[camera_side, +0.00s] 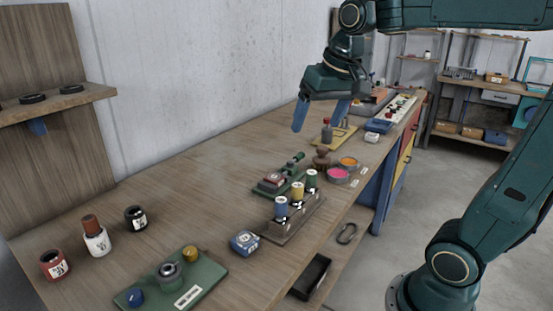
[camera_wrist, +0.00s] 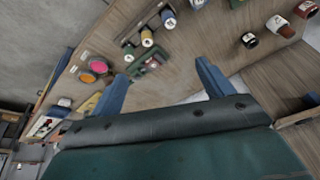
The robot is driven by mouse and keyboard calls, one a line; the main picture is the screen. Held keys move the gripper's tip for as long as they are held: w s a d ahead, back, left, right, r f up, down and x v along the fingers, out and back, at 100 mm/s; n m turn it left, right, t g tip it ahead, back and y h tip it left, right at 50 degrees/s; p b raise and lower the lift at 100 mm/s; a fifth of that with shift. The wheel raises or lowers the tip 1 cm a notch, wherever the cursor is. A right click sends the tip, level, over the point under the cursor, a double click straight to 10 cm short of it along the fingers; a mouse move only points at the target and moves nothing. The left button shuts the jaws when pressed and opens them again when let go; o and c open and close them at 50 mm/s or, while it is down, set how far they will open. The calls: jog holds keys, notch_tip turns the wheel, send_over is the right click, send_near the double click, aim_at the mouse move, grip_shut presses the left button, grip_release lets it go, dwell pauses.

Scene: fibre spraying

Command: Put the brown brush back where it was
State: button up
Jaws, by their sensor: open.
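A small brown knobbed object (camera_side: 321,158), which looks like the brown brush, stands on the wooden bench beside the bowls of pink powder (camera_side: 338,174) and orange powder (camera_side: 348,162). Its details are too small to make out. My gripper (camera_side: 321,113) is open and empty, its blue fingers pointing down above the bench, behind the brown object and clear of it. In the wrist view my gripper (camera_wrist: 161,72) shows two spread fingers with nothing between them.
A rack with blue, yellow and green spools (camera_side: 292,214) stands in front of the bowls. A green stand (camera_side: 270,187) is left of them. Several jars and a green board (camera_side: 205,283) are nearer. Bench left-middle is clear.

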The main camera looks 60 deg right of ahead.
jog(key=s+a+f+n+t, duration=0.1)
jog(key=s+a+f+n, duration=0.1)
jog(key=s, duration=0.4)
jog(key=s+a+f+n, duration=0.3)
jog(key=s+a+f, duration=0.1)
jog(key=s, duration=0.2)
jog(key=shift+s+a+f+t+y, duration=0.2)
jog(key=shift+a+t+y, duration=0.2)
